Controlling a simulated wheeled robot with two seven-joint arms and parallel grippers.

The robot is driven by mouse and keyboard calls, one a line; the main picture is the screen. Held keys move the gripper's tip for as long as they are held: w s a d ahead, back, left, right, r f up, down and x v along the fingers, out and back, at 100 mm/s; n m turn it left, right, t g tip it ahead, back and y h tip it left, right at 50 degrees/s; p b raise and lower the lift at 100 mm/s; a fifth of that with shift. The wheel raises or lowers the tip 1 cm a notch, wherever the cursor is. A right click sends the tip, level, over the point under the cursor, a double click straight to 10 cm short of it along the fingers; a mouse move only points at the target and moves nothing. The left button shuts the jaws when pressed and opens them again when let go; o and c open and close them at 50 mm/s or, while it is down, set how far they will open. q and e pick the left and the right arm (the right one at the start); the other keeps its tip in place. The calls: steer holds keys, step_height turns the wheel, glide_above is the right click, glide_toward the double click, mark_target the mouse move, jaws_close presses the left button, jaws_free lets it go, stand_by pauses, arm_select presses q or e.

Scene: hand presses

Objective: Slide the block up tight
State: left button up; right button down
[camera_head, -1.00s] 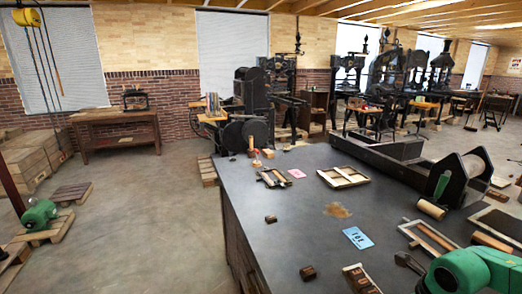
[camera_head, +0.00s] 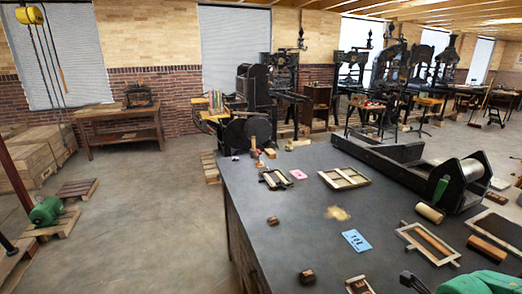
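Two small brown wooden blocks lie apart on the dark table (camera_head: 300,245): one block (camera_head: 272,220) near its left edge and another block (camera_head: 307,276) near the front. A longer brown wooden block (camera_head: 487,248) lies at the right beside a wooden frame (camera_head: 428,243) with a bar inside. I cannot tell which block is meant. My green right arm comes in at the bottom right corner. A dark part (camera_head: 412,282), perhaps of its gripper, shows left of it; its fingers cannot be made out. My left gripper is out of view.
A long black press bed (camera_head: 400,165) takes up the back right. The table's left front is mostly clear.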

steer(key=shift+s, duration=0.15)
stand_by(0.3)
steer(key=c, duration=0.6)
jaws_free()
steer(key=shift+c, duration=0.2)
step_height(320, 180, up, 7)
steer(key=p, duration=0.6)
